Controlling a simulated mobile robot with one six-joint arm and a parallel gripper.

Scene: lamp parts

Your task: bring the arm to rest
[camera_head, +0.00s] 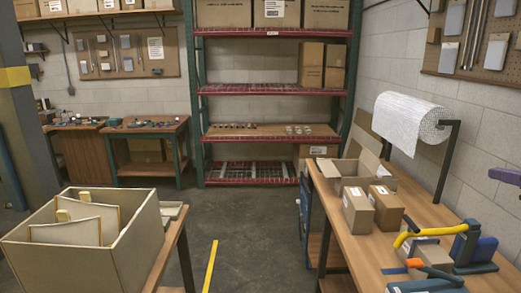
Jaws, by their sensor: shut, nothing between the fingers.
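My gripper and arm do not show in the head view. No lamp part can be made out for certain. A large open beige box (125,248) stands on a bench at the lower left, with upright panels and yellow-tipped pieces inside; the rest of its contents is hidden.
A wooden workbench (345,245) at the right holds cardboard boxes (386,208) and a blue tool with a yellow handle (470,250). A bubble-wrap roll (412,122) stands behind. Red-and-green shelving (270,88) is at the back. The floor (245,218) between the benches is clear.

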